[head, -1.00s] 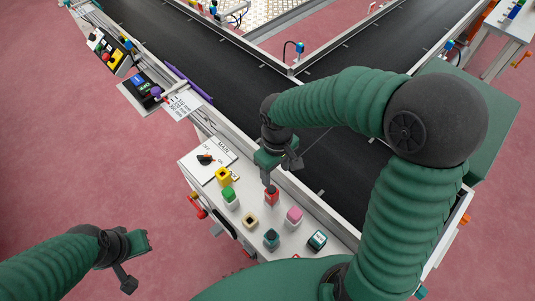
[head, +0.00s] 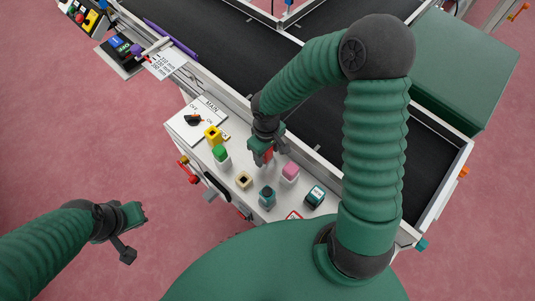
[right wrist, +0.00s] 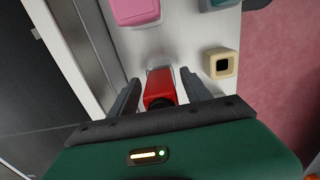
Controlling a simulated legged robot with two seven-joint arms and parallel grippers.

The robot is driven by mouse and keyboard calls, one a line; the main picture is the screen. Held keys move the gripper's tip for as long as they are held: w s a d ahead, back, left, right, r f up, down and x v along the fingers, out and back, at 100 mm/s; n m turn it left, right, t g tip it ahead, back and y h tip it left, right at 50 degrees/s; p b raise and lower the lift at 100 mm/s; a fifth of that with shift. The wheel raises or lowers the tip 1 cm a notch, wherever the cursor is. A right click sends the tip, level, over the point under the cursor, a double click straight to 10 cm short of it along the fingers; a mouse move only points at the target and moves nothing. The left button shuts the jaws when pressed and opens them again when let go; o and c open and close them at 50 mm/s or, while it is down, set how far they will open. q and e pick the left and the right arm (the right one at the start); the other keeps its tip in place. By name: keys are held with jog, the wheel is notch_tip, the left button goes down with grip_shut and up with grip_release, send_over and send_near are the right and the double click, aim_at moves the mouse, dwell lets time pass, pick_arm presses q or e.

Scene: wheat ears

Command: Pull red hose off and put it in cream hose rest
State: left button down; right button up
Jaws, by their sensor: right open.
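The red hose (head: 268,155) stands on the white panel; in the right wrist view the red hose (right wrist: 158,88) sits between my two fingers. My right gripper (head: 266,154) is open, with a finger on each side of it; gaps show beside the hose in the right wrist view (right wrist: 157,97). The cream hose rest (head: 243,180) is a small square block with a dark opening, beside the red hose; it also shows in the right wrist view (right wrist: 222,63). My left gripper (head: 132,232) is open and empty over the floor at the left.
A MAIN switch (head: 193,119) is at the panel's far left. A dark conveyor belt (head: 312,118) runs behind.

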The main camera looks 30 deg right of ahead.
jog(key=shift+a, duration=0.4)
jog(key=shift+d+f, duration=0.1)
jog(key=shift+d, duration=0.45)
jog(key=c, duration=0.7)
jog(key=shift+c, duration=1.3)
jog(key=shift+a, duration=0.2)
grip_shut()
jog(key=shift+o, duration=1.5)
grip_release()
pick_arm(q)
jog(key=shift+a, duration=0.15)
pick_arm(e)
grip_shut()
pick_arm(q)
jog(key=shift+r+p, duration=0.65)
jog(key=shift+p, duration=0.1)
pick_arm(e)
jog(key=shift+r, duration=0.7)
